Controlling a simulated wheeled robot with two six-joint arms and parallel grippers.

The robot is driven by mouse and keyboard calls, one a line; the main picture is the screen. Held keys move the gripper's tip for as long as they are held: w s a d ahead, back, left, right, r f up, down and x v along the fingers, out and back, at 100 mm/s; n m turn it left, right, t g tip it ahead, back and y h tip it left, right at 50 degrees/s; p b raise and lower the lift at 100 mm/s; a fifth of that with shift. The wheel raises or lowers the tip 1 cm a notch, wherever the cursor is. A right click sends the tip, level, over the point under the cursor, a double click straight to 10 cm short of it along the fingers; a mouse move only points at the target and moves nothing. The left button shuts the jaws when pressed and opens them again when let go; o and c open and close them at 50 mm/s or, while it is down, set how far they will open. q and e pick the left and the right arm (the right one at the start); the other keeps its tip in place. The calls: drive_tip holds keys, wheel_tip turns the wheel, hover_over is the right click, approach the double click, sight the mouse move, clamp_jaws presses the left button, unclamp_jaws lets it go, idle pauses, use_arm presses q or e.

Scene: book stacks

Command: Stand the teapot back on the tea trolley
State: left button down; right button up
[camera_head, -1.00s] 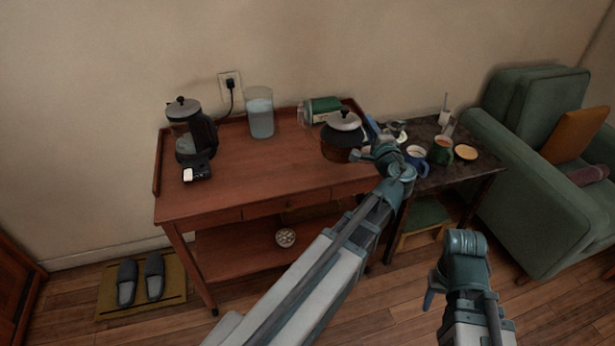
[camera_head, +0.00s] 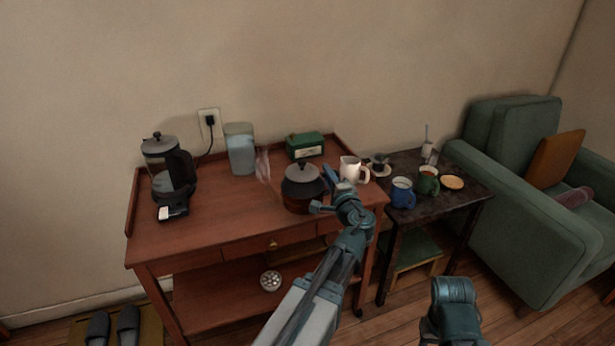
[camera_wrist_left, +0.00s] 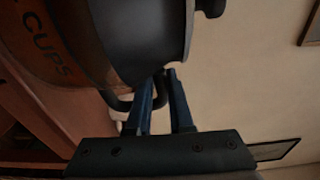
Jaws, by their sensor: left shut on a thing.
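The teapot (camera_head: 303,172) has a grey lid with a dark knob, a dark upper body and a brown lower part. In the left wrist view the teapot (camera_wrist_left: 140,35) fills the upper left, tilted in the picture, with "CUPS" lettering on its brown part. My left gripper (camera_head: 326,193) is at its right side, shut on its dark handle. The teapot appears over the right part of the wooden tea trolley (camera_head: 215,220); I cannot tell whether its base touches the top. My right gripper (camera_head: 453,292) is low at the right; its fingers are not clear.
A coffee press (camera_head: 165,165), water container (camera_head: 240,150), green box (camera_head: 305,145) and cream jug (camera_head: 350,170) stand on the trolley. A dark side table (camera_head: 425,200) with mugs and a green armchair (camera_head: 520,190) are to the right. The trolley's front middle is clear.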

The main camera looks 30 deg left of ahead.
use_arm(q)
drive_tip(key=shift+w+a+f+b, duration=0.75)
drive_tip(key=shift+w+a, duration=0.3)
drive_tip(key=shift+a, duration=0.35)
drive_tip(key=shift+w+a+f+b, duration=0.75)
drive_tip(key=shift+w+a, duration=0.3)
drive_tip(key=shift+a, duration=0.3)
drive_tip(key=shift+w+a+f+b, duration=0.75)
drive_tip(key=shift+w+a, duration=0.3)
drive_tip(key=shift+a, duration=0.35)
drive_tip(key=shift+f, duration=0.1)
drive_tip(key=c, duration=0.8)
unclamp_jaws()
drive_tip(key=shift+r, duration=0.25)
drive_tip(key=v, duration=1.2)
